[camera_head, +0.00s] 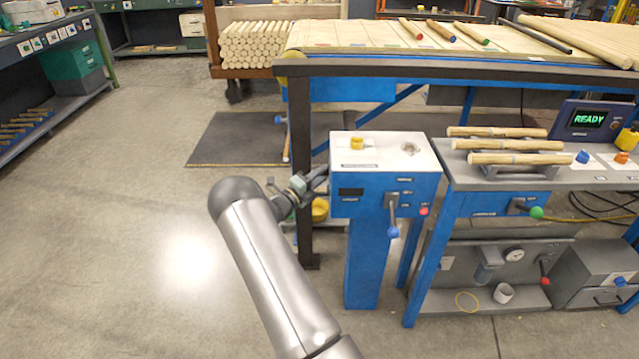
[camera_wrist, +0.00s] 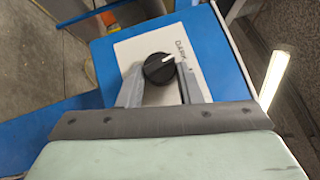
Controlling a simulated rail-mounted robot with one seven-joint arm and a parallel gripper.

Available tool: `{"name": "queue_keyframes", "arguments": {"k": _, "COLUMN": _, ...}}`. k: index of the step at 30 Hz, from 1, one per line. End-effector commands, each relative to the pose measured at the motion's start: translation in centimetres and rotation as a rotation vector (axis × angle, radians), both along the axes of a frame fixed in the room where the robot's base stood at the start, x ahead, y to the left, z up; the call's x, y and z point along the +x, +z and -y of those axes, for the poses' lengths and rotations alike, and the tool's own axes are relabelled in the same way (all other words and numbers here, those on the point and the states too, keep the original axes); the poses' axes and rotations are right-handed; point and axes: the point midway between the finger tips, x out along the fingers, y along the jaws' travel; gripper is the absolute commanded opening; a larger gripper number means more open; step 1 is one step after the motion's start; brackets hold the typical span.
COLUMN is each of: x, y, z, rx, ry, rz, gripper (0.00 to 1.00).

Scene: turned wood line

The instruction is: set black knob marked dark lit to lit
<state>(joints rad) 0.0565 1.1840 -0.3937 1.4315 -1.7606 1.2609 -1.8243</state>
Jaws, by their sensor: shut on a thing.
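The black knob (camera_wrist: 158,69) sits on a pale plate (camera_wrist: 130,48) on a blue face in the wrist view. Its white pointer line aims up and right, toward small lettering that seems to read DARK; the rest of the lettering is hard to read. My gripper (camera_wrist: 161,66) has one finger on each side of the knob and is shut on it. In the head view my gripper (camera_head: 319,181) is at the left side of the blue control box (camera_head: 368,262); the knob itself is hidden there.
A dark frame post (camera_head: 301,170) stands close by my gripper. A bench with wooden rods (camera_head: 515,158) stands right. The floor at left is clear.

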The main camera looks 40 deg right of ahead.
Motion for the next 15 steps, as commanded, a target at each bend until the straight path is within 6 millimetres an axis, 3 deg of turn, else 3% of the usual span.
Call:
{"name": "queue_keyframes", "arguments": {"k": 1, "x": 0.15, "y": -0.96, "z": -0.15, "rx": -0.034, "ry": 0.003, "rz": 0.034, "gripper": 0.09}}
{"name": "queue_keyframes", "arguments": {"k": 15, "x": 0.44, "y": -1.62, "z": 0.20, "rx": -0.292, "ry": 0.002, "rz": 0.374, "gripper": 0.09}}
